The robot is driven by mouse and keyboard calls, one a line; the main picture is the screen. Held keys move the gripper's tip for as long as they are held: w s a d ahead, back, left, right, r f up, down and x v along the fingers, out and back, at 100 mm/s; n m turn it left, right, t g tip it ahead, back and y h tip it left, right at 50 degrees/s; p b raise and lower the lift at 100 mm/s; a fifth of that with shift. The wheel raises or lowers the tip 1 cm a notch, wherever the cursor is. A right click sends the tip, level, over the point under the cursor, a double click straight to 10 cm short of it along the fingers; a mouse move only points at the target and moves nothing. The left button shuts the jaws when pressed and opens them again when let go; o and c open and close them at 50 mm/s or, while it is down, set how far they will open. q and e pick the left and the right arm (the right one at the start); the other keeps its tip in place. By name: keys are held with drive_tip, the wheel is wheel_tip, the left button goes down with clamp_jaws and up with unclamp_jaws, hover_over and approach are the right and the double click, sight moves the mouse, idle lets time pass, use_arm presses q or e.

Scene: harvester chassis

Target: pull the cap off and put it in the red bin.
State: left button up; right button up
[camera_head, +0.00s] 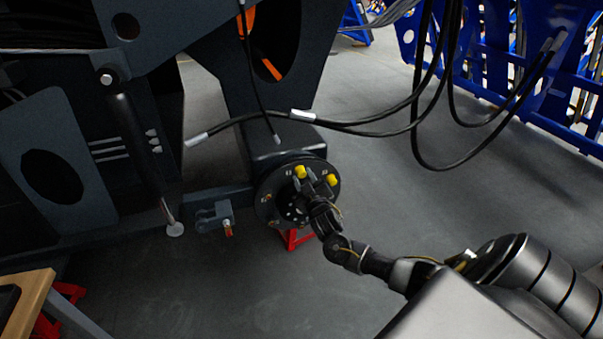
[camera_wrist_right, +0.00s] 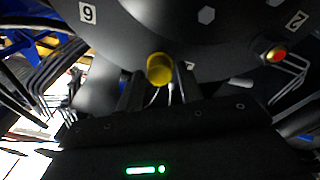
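A yellow cap (camera_wrist_right: 160,69) stands out from the dark round hub (camera_head: 264,196) of the chassis. In the right wrist view it lies between the two fingertips of my right gripper (camera_wrist_right: 160,82), with a narrow gap seeming to show on each side. In the head view my right gripper (camera_head: 312,187) is at the hub face, close to two yellow caps, one upper left (camera_head: 300,171) and one right (camera_head: 332,179); I cannot tell which one is between the fingers. My left gripper is out of view. I cannot make out a red bin for certain.
A red-tipped fitting (camera_wrist_right: 277,53) sticks out of the hub to the right. A red stand (camera_head: 291,238) is under the hub. Black hoses (camera_head: 370,128) hang above it. A wooden table corner (camera_head: 28,300) with red parts beside it is at lower left. The floor between is clear.

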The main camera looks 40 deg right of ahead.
drive_tip(key=shift+c, duration=0.4)
drive_tip(key=c, duration=0.5)
drive_tip(key=shift+o, duration=0.2)
drive_tip(key=shift+s, duration=0.1)
drive_tip(key=shift+p+v, duration=0.75)
drive_tip(key=shift+v, duration=0.1)
drive_tip(key=shift+p+v, duration=0.9)
drive_tip(key=shift+v, duration=0.7)
drive_tip(key=shift+a, duration=0.1)
